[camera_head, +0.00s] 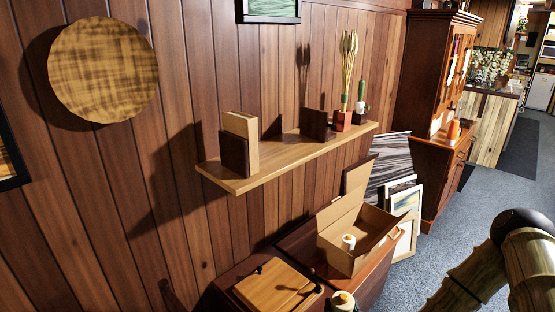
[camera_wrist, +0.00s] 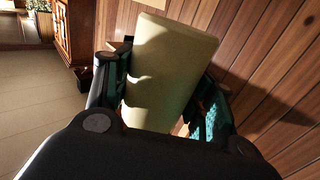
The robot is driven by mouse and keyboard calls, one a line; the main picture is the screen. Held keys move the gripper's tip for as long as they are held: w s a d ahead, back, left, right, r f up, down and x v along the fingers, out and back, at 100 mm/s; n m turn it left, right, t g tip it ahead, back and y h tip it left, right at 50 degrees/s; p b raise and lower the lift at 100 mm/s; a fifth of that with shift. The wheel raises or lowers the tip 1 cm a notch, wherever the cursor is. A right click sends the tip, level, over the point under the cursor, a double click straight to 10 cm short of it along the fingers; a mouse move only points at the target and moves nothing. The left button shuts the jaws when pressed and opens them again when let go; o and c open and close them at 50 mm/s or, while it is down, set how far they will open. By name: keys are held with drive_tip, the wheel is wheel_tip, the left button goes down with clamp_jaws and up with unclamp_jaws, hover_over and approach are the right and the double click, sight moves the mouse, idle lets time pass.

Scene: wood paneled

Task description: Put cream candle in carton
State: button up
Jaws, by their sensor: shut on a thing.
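In the wrist view my gripper (camera_wrist: 165,70) is shut on a cream candle (camera_wrist: 170,50), a pale, thick, smooth-sided piece between the two dark and teal fingers. Its lower end is hidden by the gripper body. In the head view my gripper and the held candle do not show; only my arm shows at the lower right. The open cardboard carton (camera_head: 376,222) stands on a dark low cabinet below the wall shelf, its flaps up. A small white item with an orange-yellow top (camera_head: 348,242) shows inside it.
A wooden box or board (camera_head: 278,288) lies left of the carton. A white, yellow-topped item (camera_head: 342,300) sits at the bottom edge. The wall shelf (camera_head: 290,155) with books and plants juts out above. Framed pictures (camera_head: 406,203) lean right of the carton. Carpet is free at right.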

drive_tip(key=shift+s+f, duration=0.95)
drive_tip(key=shift+f, duration=0.1)
idle(0.9)
